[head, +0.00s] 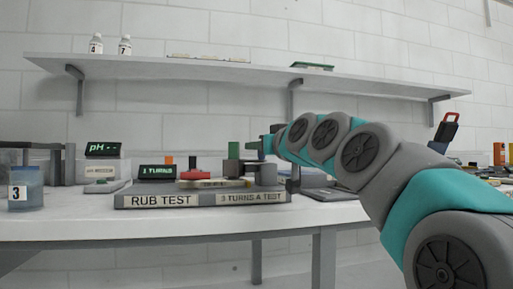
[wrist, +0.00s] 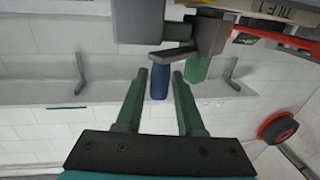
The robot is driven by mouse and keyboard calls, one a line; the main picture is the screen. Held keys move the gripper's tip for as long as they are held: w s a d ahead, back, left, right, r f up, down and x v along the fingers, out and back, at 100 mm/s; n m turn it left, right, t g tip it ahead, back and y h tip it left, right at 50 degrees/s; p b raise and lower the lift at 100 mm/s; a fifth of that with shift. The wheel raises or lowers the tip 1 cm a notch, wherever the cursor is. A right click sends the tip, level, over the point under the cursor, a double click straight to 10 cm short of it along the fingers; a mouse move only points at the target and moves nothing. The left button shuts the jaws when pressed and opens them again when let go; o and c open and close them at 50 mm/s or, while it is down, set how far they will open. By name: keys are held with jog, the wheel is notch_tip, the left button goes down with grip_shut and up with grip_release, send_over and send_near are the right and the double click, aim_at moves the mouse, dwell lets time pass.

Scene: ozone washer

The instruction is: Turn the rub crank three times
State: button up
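The rub test stand (head: 205,200) sits on the bench, with "RUB TEST" and "3 TURNS A TEST" on its front. Its small display (head: 157,171) shows a digit, too small to read surely, and "TURNS". A red block (head: 206,174) lies on the stand. The wrist view shows the crank's grey arm (wrist: 176,51) with a blue handle (wrist: 160,82) at its end. My gripper (wrist: 158,78) has its two green fingers on either side of the handle, with a visible gap at each side. In the head view my gripper (head: 264,146) is small and partly hidden by my arm.
A green block (wrist: 197,69) is close beside the right finger in the wrist view. A pH display (head: 103,149) and a blue jar (head: 26,188) marked 3 stand at left. A wall shelf (head: 220,70) runs above the bench. Several items crowd the bench's right end.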

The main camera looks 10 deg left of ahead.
jog(key=shift+v, duration=2.85)
